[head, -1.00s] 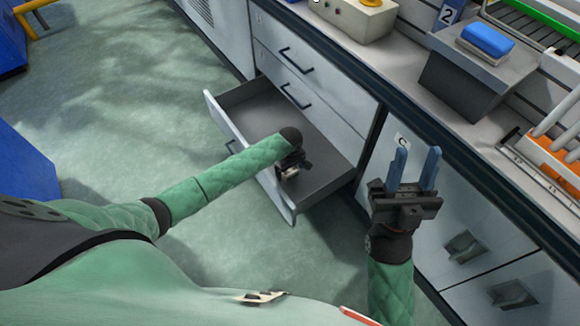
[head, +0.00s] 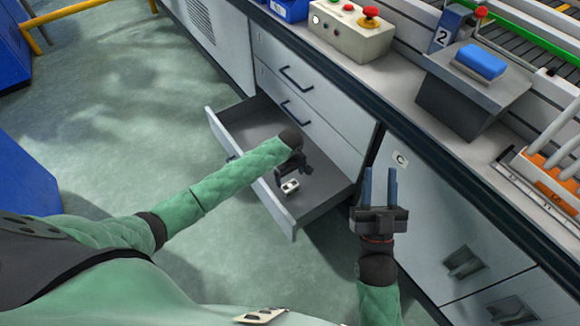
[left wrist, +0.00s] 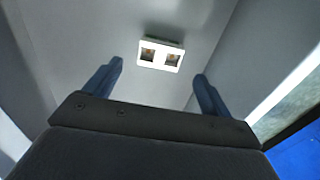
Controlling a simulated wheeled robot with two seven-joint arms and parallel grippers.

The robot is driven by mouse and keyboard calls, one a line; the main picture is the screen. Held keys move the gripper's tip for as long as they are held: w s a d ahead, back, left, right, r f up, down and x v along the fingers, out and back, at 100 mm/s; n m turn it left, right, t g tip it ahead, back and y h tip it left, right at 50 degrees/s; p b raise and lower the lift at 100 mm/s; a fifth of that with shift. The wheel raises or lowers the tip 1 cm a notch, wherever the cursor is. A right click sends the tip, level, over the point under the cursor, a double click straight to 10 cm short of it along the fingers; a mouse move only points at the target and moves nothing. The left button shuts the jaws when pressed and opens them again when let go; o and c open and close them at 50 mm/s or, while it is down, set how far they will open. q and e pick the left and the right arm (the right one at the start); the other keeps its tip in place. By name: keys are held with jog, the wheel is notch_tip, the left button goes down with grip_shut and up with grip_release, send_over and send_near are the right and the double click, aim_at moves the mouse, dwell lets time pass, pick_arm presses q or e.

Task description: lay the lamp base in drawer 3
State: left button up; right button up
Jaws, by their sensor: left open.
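The lamp base, a small white block with two square dark recesses (head: 289,186), lies on the grey floor of the open lower drawer (head: 247,124), near its front wall. In the left wrist view the lamp base (left wrist: 161,53) is beyond and between the spread blue fingers, touching neither. My left gripper (left wrist: 159,69) is open and empty, pointing down into the drawer; in the head view it is just above the lamp base and its fingertips are hard to make out. My right gripper (head: 380,172) is open and empty, right of the drawer, fingers pointing up in the picture.
Two shut drawers with black handles (head: 297,78) are above the open one. A cabinet door marked C (head: 400,158) is to the right. The counter bears a button box (head: 350,30) and a grey stand with a blue block (head: 480,62). The drawer's back is clear.

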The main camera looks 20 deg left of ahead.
aim_at(290, 185)
pick_arm(q)
notch_tip(290, 185, up, 5)
jog(key=shift+r+p, duration=0.1)
jog(key=shift+p, duration=0.35)
pick_arm(e)
notch_tip(290, 185, down, 12)
jog(key=w+a+g, duration=0.1)
jog(key=w+g, duration=0.1)
jog(key=g, duration=0.2)
jog(key=shift+w+r+h, duration=0.2)
jog(key=shift+r+h, duration=0.05)
jog(key=shift+h, duration=0.15)
jog(key=shift+a, duration=0.1)
